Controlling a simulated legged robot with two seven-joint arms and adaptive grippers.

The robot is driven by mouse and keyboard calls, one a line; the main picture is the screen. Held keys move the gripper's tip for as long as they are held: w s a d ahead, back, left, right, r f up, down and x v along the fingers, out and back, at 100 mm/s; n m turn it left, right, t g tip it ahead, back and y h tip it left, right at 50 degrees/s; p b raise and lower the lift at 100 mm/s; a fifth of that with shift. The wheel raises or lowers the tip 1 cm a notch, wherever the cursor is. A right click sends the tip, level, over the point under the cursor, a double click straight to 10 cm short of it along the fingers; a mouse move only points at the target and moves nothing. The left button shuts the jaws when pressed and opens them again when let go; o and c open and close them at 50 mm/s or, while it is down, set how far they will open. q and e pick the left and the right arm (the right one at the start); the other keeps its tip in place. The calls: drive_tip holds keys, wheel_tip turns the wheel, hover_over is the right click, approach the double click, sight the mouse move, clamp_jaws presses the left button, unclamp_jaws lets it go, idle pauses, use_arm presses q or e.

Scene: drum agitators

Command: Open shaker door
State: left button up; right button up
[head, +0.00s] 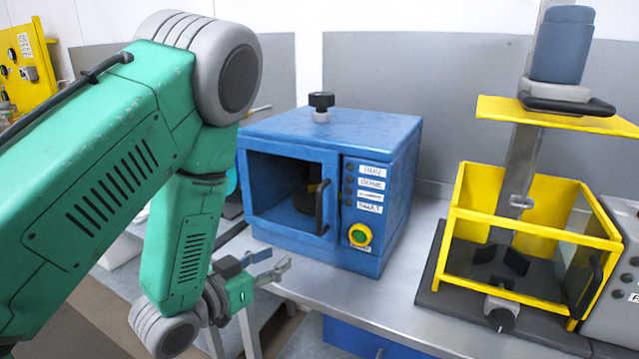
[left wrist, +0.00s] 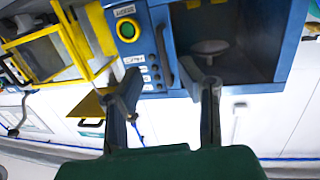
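The shaker is a blue box (head: 345,133) on the bench in the middle of the head view. Its blue-framed door (head: 285,234) has a large window and looks closed, flush with the front. A black upright handle (head: 322,207) is at the door's right edge. The left wrist view shows the shaker upside down, with the handle (left wrist: 164,55) above and between my fingers. My left gripper (head: 285,268) is open and empty, in front of and below the door, apart from the handle. Its two spread fingers also show in the wrist view (left wrist: 165,92). My right gripper is out of view.
A panel with labels and a green button (head: 360,235) is right of the door. A yellow-framed machine (head: 505,215) stands farther right, with a grey device (head: 618,285) beside it. Bare bench (head: 400,290) lies between shaker and yellow machine.

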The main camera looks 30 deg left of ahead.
sight(320, 230)
use_arm(q)
drive_tip(key=shift+t, duration=0.5)
drive_tip(key=w+d+r+p, duration=0.1)
drive_tip(key=w, duration=0.3)
drive_tip(key=w+r, duration=0.1)
drive_tip(key=w, duration=0.4)
drive_tip(key=w+d+r+p, duration=0.1)
drive_tip(key=w+r, duration=0.1)
drive_tip(key=w, duration=0.3)
drive_tip(key=shift+d+p, duration=0.3)
drive_tip(key=shift+p, duration=0.05)
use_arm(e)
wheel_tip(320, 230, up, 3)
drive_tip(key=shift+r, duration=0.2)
use_arm(q)
drive_tip(key=shift+f, duration=0.1)
clamp_jaws()
